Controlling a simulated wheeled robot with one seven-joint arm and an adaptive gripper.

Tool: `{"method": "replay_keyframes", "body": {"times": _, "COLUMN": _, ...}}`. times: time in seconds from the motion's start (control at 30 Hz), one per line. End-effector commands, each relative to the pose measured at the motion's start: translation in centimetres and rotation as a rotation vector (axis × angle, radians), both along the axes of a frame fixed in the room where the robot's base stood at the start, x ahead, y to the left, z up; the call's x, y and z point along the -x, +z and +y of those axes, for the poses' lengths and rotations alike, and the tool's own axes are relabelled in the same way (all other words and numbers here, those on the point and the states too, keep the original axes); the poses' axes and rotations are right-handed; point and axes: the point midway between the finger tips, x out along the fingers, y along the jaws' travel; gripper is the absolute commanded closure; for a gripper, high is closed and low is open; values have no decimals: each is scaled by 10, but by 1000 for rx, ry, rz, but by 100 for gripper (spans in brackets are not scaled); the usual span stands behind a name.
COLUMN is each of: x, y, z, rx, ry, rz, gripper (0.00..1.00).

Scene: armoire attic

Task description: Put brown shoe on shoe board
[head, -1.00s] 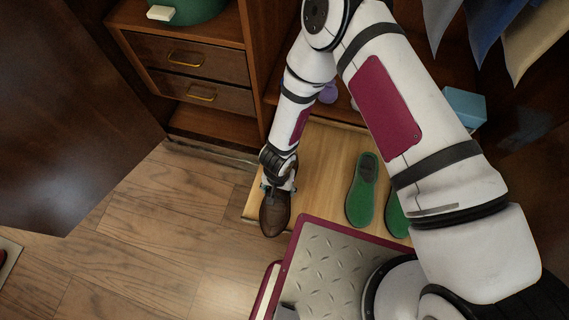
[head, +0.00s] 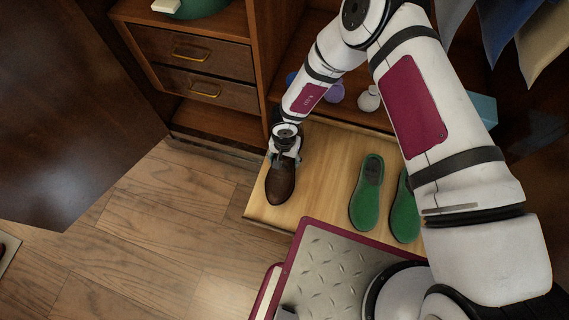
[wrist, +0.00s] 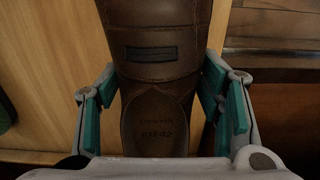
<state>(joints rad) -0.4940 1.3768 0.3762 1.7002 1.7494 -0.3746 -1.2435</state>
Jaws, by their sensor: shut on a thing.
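The brown shoe (head: 281,181) is at the left end of the light wooden shoe board (head: 322,192), toe toward the front edge. In the head view it appears over the board; whether it touches the wood I cannot tell. My gripper (head: 285,156) is shut on the shoe near its heel. In the wrist view the shoe (wrist: 165,60) lies between the teal finger pads of my gripper (wrist: 162,112), its insole opening facing the camera. The shoe's heel end is partly hidden by my gripper in the head view.
Green shoes (head: 366,193) stand on the board to the right. A white vase-like object (head: 369,98) and a purple one (head: 335,91) are behind. A drawer cabinet (head: 190,70) stands at the back left. Board between brown and green shoes is bare.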

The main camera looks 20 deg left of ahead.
Motion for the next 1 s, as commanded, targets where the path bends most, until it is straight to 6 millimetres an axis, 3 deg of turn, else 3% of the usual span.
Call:
{"method": "replay_keyframes", "body": {"times": 0.03, "x": 4, "y": -14, "z": 0, "rx": 1, "ry": 6, "rz": 4, "gripper": 99}}
{"method": "replay_keyframes", "body": {"times": 0.17, "x": 3, "y": -30, "z": 0, "rx": 2, "ry": 5, "rz": 3, "gripper": 99}}
{"method": "replay_keyframes", "body": {"times": 0.57, "x": 3, "y": -34, "z": 0, "rx": 0, "ry": 5, "rz": 3, "gripper": 99}}
{"method": "replay_keyframes", "body": {"times": 0.6, "x": 3, "y": -33, "z": 0, "rx": 1, "ry": 5, "rz": 3, "gripper": 31}}
{"method": "replay_keyframes", "body": {"times": 0.63, "x": 3, "y": -33, "z": 0, "rx": 1, "ry": 5, "rz": 3, "gripper": 24}}
{"method": "replay_keyframes", "body": {"times": 0.67, "x": 3, "y": -33, "z": 0, "rx": 1, "ry": 5, "rz": 3, "gripper": 20}}
{"method": "replay_keyframes", "body": {"times": 1.0, "x": 4, "y": -31, "z": 0, "rx": 1, "ry": 5, "rz": 3, "gripper": 20}}
